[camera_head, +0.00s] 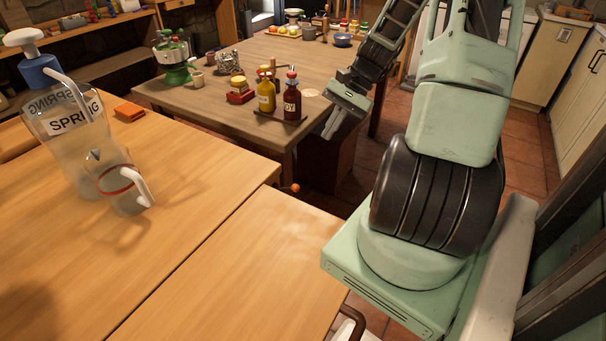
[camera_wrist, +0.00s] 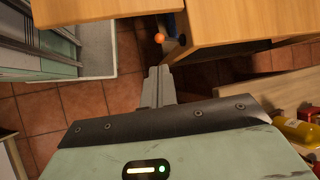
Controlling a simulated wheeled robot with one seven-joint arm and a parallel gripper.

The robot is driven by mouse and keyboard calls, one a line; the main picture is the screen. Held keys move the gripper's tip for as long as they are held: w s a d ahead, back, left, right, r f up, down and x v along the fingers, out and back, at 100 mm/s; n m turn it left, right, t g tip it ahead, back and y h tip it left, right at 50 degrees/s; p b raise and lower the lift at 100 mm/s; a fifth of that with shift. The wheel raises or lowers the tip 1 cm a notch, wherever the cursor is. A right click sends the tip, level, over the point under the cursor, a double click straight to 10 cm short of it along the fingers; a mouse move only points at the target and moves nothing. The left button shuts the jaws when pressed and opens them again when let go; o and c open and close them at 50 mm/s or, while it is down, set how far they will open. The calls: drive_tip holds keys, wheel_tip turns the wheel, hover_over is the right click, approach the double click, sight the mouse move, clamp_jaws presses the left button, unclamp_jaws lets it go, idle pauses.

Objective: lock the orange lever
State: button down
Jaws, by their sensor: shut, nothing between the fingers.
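The orange lever shows as a small orange knob (camera_head: 295,187) at the edge of the light wooden table (camera_head: 235,250), near the corner where the table's outline steps in. In the wrist view the orange knob (camera_wrist: 159,38) sits beside the wooden panels, just beyond my fingertips; its arm is mostly hidden. My gripper (camera_head: 329,132) is to the right of and behind the knob in the head view, with its fingers pointing down. In the wrist view my gripper (camera_wrist: 160,72) has its fingers together, empty and apart from the knob.
Tiled floor (camera_head: 345,200) shows between the tables.

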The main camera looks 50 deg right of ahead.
approach(288, 189)
drive_tip(key=a+f, duration=0.1)
drive_tip(key=s+a+f, duration=0.1)
drive_tip(key=f, duration=0.1)
drive_tip(key=shift+a+f, duration=0.2)
drive_tip(key=shift+a, duration=0.1)
drive_tip(key=shift+f+b, duration=0.15)
drive_tip(key=shift+b, duration=0.25)
